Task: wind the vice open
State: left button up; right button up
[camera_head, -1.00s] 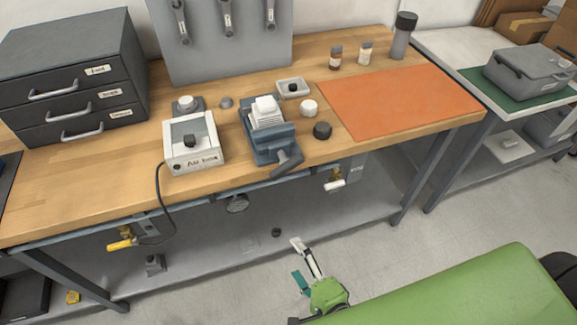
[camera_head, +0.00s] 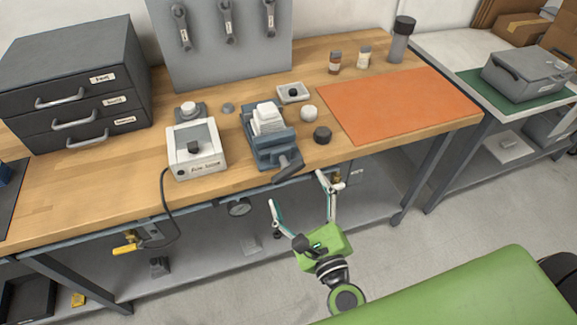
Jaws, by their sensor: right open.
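The blue-grey vice (camera_head: 268,150) stands near the front edge of the wooden workbench, with a white stepped block (camera_head: 267,119) between its jaws. Its dark handle (camera_head: 289,168) sticks out at the front, over the bench edge, slanting up to the right. My right gripper (camera_head: 297,190), with a green body and pale fingers, is open and empty. It is in front of the bench, just below the handle in the picture and apart from it. My left gripper is not in view.
A white box with a dark knob (camera_head: 197,150) stands close left of the vice. A black round knob (camera_head: 322,135), a white jar (camera_head: 309,113) and a small tray (camera_head: 293,92) are to its right. An orange mat (camera_head: 400,105) lies further right. Grey drawers (camera_head: 80,90) stand at the left.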

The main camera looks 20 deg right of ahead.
aim_at(290, 175)
jog(key=w+p, duration=0.1)
jog(key=w, duration=0.4)
jog(key=shift+w+a, duration=0.1)
jog(key=shift+w, duration=0.6)
jog(key=c, duration=1.1)
